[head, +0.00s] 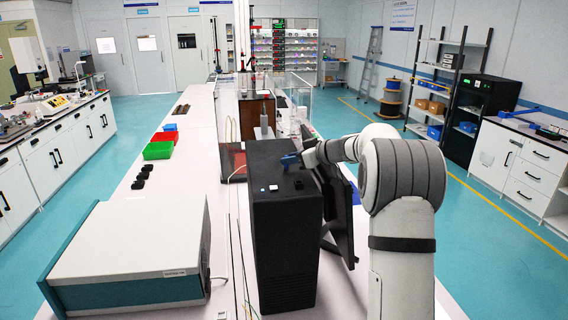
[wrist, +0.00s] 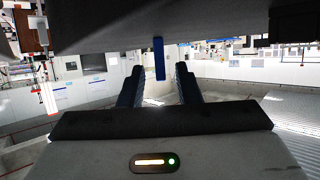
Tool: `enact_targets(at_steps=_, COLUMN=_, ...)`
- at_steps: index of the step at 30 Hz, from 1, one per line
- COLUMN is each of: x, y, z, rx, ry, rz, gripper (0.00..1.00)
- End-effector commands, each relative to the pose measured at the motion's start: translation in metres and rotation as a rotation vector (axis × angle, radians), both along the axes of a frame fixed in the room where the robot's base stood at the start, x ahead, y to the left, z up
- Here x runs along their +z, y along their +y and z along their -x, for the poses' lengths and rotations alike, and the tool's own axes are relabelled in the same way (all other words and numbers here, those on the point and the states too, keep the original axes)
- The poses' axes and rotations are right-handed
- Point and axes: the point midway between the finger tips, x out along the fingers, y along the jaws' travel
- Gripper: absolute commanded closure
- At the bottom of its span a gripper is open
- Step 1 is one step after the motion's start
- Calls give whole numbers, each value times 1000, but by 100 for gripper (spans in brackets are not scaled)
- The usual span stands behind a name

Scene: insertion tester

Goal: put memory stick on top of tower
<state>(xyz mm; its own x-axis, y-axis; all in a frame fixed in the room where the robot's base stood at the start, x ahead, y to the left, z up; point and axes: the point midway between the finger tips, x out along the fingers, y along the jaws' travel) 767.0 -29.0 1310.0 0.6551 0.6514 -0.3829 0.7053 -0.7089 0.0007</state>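The black tower (head: 284,240) stands upright on the long white bench in the head view. My gripper (head: 286,160) is low over the far part of its top, with its blue fingers pointing left. In the wrist view, my gripper (wrist: 159,68) is open, with a dark blue finger on each side. A narrow blue stick (wrist: 158,58), which looks like the memory stick, shows between the fingertips with a gap on both sides. It meets a dark grey surface at the top of that view. I cannot tell whether it is plugged in.
A small white-and-blue piece (head: 273,187) and a small black piece (head: 298,184) sit on the tower's top. A dark monitor (head: 340,212) stands close at its right. A large grey instrument (head: 135,250) stands at left. Green (head: 158,150) and red (head: 165,136) bins lie farther back.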

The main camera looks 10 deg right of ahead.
Motion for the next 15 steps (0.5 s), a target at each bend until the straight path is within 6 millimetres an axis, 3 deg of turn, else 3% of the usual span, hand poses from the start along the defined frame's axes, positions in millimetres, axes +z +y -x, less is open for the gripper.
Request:
enact_targets(at_steps=7, x=18, y=-36, z=35, rx=-2, ry=-1, rz=1, gripper=70)
enact_targets(at_steps=15, x=30, y=-52, z=53, rx=0, ry=0, rz=0, gripper=70)
